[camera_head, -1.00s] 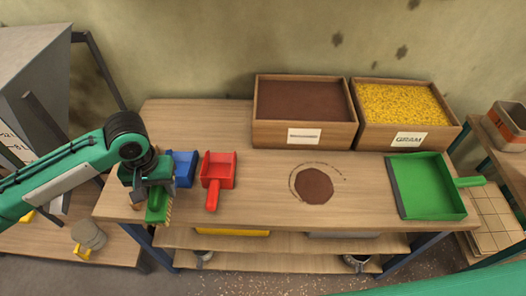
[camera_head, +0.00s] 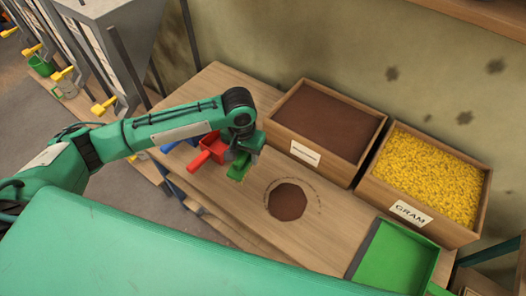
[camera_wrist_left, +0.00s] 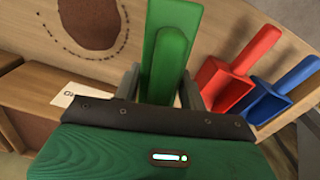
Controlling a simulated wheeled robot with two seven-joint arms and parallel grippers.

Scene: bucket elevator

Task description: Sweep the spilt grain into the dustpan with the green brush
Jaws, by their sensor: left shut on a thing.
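My left gripper (camera_head: 246,154) is shut on the green brush (camera_head: 239,167) and holds it over the table, left of the spilt grain. The brush also shows between the fingers in the left wrist view (camera_wrist_left: 170,50); its bristles are mostly hidden. The spilt grain (camera_head: 287,202) is a dark brown round patch with a thin broken ring of grains around it; it also shows in the left wrist view (camera_wrist_left: 88,24). The green dustpan (camera_head: 398,258) lies on the table at the lower right, partly cut off by the picture edge. My right gripper is out of view.
A red scoop (camera_head: 210,150) and a blue scoop (camera_head: 180,143) lie left of the brush. A wooden bin of brown grain (camera_head: 330,120) and a bin of yellow gram (camera_head: 425,170) stand along the back. Bare tabletop lies between the spill and the dustpan.

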